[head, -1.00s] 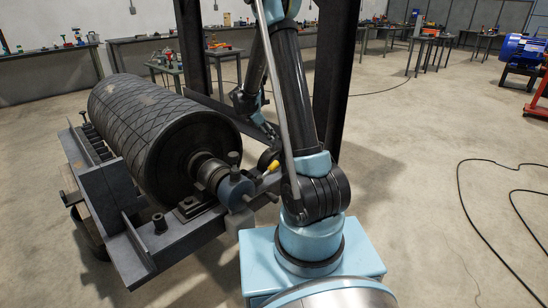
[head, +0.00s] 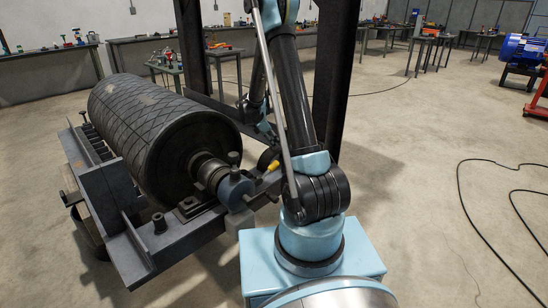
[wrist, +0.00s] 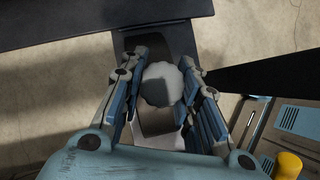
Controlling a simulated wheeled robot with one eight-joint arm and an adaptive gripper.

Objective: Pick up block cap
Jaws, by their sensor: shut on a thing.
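In the wrist view my gripper (wrist: 164,100) has its two blue-and-grey fingers on either side of a grey piece, which I take to be the block cap (wrist: 164,85). It shows a pale rounded outline with darker grey flat faces, and the fingers are shut on it. A dark plate lies beyond and below it, and I cannot tell whether the cap touches that plate. In the head view the gripper and the cap are hidden behind my arm.
The large dark pulley (head: 160,130) lies on a steel frame (head: 115,190) at left, its shaft end carrying a blue round part (head: 235,190). Dark upright posts (head: 333,80) stand behind my arm. Open floor lies at right, with a black cable (head: 462,200).

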